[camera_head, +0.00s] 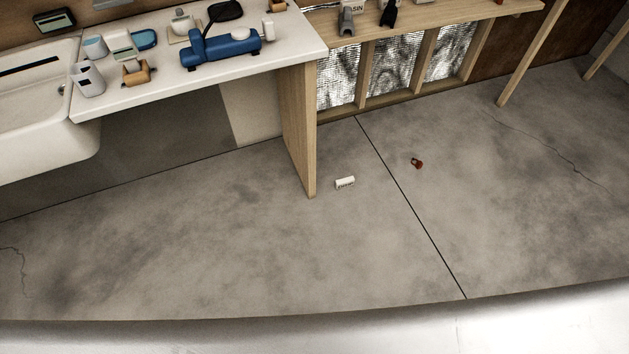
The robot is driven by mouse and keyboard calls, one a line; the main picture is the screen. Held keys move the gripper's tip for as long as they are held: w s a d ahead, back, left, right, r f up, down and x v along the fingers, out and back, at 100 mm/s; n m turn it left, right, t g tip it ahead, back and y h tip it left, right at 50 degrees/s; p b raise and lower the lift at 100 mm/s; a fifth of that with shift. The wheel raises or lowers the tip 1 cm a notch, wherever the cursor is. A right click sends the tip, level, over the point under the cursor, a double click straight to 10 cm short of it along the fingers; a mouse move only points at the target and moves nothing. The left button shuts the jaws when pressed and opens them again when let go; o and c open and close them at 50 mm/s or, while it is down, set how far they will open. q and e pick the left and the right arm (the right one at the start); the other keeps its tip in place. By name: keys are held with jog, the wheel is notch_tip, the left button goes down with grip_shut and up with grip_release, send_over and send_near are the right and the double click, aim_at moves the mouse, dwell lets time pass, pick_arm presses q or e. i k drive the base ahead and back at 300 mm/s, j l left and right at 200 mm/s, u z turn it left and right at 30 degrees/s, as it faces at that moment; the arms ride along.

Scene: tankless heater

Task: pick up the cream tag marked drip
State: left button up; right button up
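A small cream block or tag (345,182) lies on the concrete floor, just right of the foot of the wooden counter panel. Dark lettering shows along its front face, but it is too small to read for certain, so I cannot tell whether it says drip. Nothing covers it. Neither of my grippers shows in the head view.
A small red-brown object (417,163) lies on the floor to the right. The wooden end panel (299,130) stands close by on the left. A white counter (150,90) holds a blue tool (215,47) and several small items, beside a sink (35,110). The front floor is clear.

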aim_at(343, 183)
jog(key=i+l+u, duration=0.25)
jog(key=u, duration=0.2)
jog(key=i+l+u, duration=0.2)
jog(key=u, duration=0.25)
jog(key=i+l+u, duration=0.1)
jog(key=l+u, duration=0.35)
